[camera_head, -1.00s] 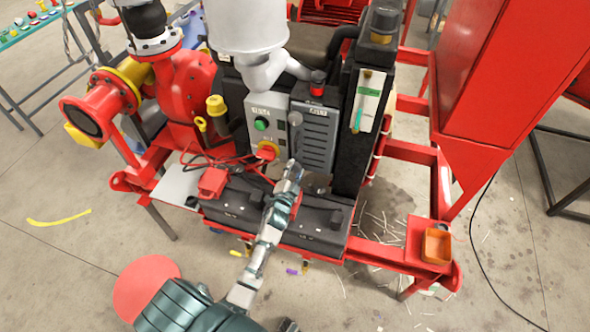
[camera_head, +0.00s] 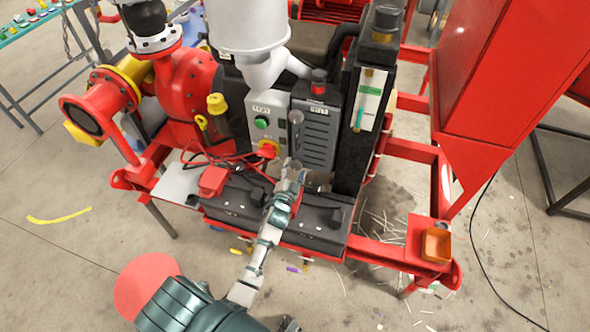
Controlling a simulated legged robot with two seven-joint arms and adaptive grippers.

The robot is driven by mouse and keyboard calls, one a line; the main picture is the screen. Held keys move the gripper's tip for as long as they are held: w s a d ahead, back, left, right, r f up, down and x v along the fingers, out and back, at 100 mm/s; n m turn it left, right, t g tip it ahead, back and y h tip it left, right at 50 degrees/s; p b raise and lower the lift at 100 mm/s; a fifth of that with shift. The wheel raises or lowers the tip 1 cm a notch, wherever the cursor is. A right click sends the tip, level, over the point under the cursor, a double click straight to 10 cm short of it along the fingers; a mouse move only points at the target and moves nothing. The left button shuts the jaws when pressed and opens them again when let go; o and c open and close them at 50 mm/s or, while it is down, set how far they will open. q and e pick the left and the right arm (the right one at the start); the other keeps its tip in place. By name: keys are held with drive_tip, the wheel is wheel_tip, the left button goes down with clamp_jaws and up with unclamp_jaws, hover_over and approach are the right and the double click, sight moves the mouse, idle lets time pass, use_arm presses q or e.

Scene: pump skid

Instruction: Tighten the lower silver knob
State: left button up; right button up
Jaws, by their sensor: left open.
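A round silver-grey knob (camera_head: 296,117) shows on the front of the grey control boxes, between the button panel and the louvred cover. I cannot make out a separate lower silver knob; the spot below is partly covered by my left gripper. My left gripper (camera_head: 292,168) reaches up from the bottom left, with its open fingers just below the boxes and above the black battery-like units. Nothing shows between its fingers. I cannot tell whether it touches anything. My right gripper is not in view.
The button panel has a green button (camera_head: 262,123) and a red rotary switch (camera_head: 268,149). Red cables run left to a red connector (camera_head: 213,180). Black units (camera_head: 322,218) lie beneath the gripper.

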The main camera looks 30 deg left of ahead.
use_arm(q)
drive_tip(key=shift+r, duration=0.1)
drive_tip(key=shift+s, duration=0.2)
drive_tip(key=v, duration=1.1)
drive_tip(key=shift+s+d, duration=0.15)
drive_tip(key=shift+s, duration=0.15)
